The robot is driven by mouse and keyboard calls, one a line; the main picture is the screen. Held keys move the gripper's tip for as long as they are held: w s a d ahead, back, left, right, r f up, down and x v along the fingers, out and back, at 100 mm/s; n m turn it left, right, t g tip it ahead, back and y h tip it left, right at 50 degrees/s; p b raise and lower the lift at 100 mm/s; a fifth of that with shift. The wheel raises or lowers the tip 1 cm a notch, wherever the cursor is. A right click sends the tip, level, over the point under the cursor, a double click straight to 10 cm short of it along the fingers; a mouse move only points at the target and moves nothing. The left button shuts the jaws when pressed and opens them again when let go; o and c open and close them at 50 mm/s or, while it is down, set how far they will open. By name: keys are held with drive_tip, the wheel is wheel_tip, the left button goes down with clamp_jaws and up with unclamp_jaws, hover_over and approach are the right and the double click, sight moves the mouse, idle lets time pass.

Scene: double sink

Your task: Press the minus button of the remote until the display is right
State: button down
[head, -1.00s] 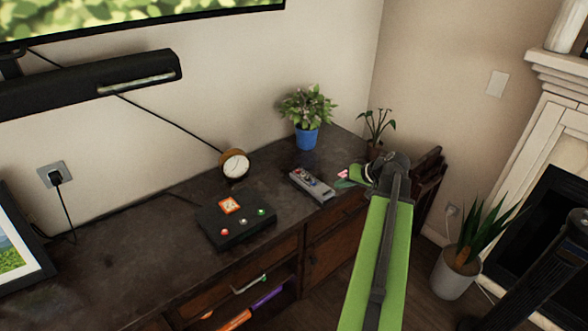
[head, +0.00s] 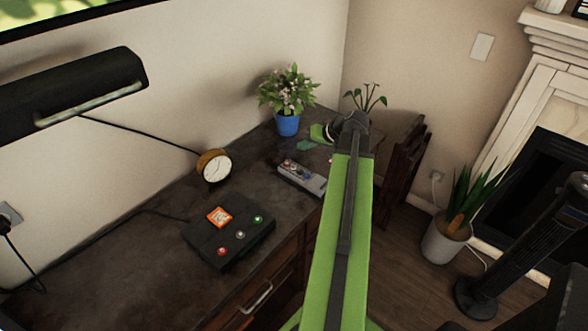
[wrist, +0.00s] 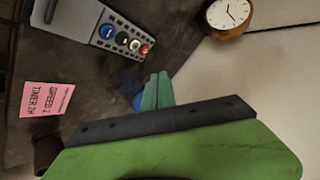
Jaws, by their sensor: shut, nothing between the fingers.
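The grey remote (head: 303,180) lies on the dark cabinet top, in front of the blue plant pot. It also shows at the top left of the wrist view (wrist: 82,18), with blue, white and red round buttons at its near end. The button signs and any display on it are too small to read. A pink note (wrist: 48,99) reads "SPEED 2, TIMER 2H". My gripper (head: 307,146) is shut and empty, behind the remote near the pot. Its teal fingertips (wrist: 158,88) are apart from the remote's buttons in the wrist view.
A round clock (head: 215,168) and a potted plant (head: 287,122) stand along the wall. A black tower device (head: 520,237) stands on the floor at right. The cabinet's left part is clear.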

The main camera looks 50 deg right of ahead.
sight(302, 172)
drive_tip(key=shift+w+a+f, duration=0.1)
drive_tip(key=shift+w+f, duration=0.05)
drive_tip(key=shift+w, duration=0.05)
wheel_tip(302, 172, down, 9)
drive_tip(key=b, duration=0.9)
drive_tip(key=shift+a+r, duration=0.15)
drive_tip(key=shift+r, duration=0.05)
idle(1.2)
drive_tip(key=shift+f+b, duration=0.35)
drive_tip(key=shift+f, duration=0.1)
drive_tip(key=shift+f+b, duration=0.45)
idle(0.5)
drive_tip(key=shift+r, duration=0.2)
drive_tip(key=shift+r+p, duration=0.7)
drive_tip(key=shift+p, duration=0.2)
